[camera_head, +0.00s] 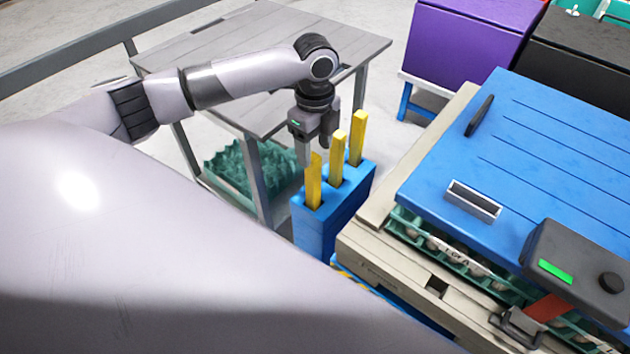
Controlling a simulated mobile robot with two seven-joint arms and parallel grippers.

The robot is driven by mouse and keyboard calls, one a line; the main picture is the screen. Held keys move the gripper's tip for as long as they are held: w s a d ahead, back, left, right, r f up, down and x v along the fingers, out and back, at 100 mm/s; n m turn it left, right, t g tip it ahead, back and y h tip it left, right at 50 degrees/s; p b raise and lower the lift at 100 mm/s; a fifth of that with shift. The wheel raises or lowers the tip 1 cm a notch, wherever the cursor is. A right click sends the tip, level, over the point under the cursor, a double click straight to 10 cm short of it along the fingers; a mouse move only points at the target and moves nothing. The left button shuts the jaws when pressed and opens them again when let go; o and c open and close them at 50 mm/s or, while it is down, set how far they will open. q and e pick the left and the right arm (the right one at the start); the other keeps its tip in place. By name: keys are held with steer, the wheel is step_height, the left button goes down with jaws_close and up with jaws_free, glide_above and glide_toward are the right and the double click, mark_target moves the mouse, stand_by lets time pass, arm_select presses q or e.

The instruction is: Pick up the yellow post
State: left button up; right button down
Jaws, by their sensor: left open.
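Three yellow posts stand upright in a row in a blue holder (316,235): the near post (314,182), the middle post (337,158) and the far post (357,138). My right gripper is not in view.
A grey table (190,50) stands behind, with green egg trays (225,170) beneath it. Right of the holder is a pale crate (375,260) with a blue lid (530,150) and egg trays inside. Purple (460,50) and black (580,65) boxes stand at the back right.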

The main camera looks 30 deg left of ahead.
mark_target(313, 157)
arm_select(q)
steer(key=f, duration=0.4)
steer(key=shift+s+a, duration=0.15)
steer(key=shift+a, duration=0.05)
steer(key=shift+f+b, duration=0.3)
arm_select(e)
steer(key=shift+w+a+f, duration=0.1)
arm_select(q)
jaws_close()
steer(key=shift+r, duration=0.15)
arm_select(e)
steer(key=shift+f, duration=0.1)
